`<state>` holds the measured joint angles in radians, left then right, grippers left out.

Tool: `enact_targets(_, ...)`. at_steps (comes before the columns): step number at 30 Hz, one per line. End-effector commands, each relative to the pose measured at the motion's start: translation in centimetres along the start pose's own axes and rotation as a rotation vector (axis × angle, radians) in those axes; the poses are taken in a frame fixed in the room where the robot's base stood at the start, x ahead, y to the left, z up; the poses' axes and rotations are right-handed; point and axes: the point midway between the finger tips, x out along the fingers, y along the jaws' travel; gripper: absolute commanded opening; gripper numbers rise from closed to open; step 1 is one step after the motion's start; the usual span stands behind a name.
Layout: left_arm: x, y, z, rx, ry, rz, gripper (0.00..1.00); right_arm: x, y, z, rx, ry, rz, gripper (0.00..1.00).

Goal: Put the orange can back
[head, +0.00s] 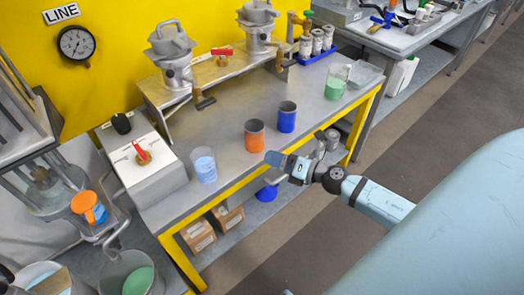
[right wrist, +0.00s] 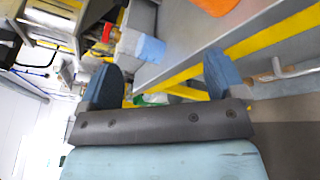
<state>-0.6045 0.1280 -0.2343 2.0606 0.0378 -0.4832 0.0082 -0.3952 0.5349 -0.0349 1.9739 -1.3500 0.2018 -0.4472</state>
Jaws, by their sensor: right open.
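The orange can (head: 254,136) stands upright on the grey bench top, left of the blue can (head: 287,117). My right gripper (head: 284,163) is in front of the bench's front edge, to the lower right of the orange can and apart from it. In the right wrist view its two blue fingers (right wrist: 163,82) are spread with nothing between them. An orange patch at the top of that view, probably the orange can (right wrist: 214,5), is cut off by the frame. My left gripper is not in view.
A beaker of pale blue liquid (head: 203,165) and one of green liquid (head: 336,82) stand near the bench's front edge. Metal drum units (head: 172,58) stand on a raised shelf behind. A blue tray holds jars (head: 317,42). Cardboard boxes (head: 197,236) sit under the bench.

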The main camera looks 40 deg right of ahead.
Motion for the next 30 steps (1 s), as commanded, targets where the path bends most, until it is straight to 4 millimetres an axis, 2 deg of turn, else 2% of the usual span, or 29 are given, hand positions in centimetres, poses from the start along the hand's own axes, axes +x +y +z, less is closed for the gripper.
enact_targets(1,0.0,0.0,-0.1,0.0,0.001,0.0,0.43,-0.3,0.4,-1.8,0.237,-0.062,-0.007,0.89)
enact_targets(3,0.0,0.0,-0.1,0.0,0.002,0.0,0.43,-0.7,0.6,-3.9,0.569,-0.147,-0.032,0.89)
enact_targets(5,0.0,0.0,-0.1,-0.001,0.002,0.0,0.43,-1.2,0.5,-6.1,0.854,-0.212,-0.067,0.89)
enact_targets(9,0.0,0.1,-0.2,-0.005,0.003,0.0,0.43,-2.3,0.3,-12.4,1.491,-0.336,-0.197,0.89)
enact_targets(12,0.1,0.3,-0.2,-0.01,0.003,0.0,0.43,-3.0,1.0,-17.0,1.861,-0.392,-0.309,0.89)
enact_targets(15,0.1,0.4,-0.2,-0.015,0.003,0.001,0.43,-3.5,2.1,-20.6,2.122,-0.418,-0.407,0.89)
enact_targets(18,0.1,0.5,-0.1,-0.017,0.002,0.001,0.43,-3.7,3.0,-22.6,2.274,-0.428,-0.469,0.89)
enact_targets(21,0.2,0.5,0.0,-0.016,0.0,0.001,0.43,-3.8,3.4,-23.5,2.333,-0.43,-0.497,0.89)
enact_targets(30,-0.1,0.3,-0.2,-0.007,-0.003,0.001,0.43,-3.9,3.7,-23.3,2.335,-0.43,-0.498,0.89)
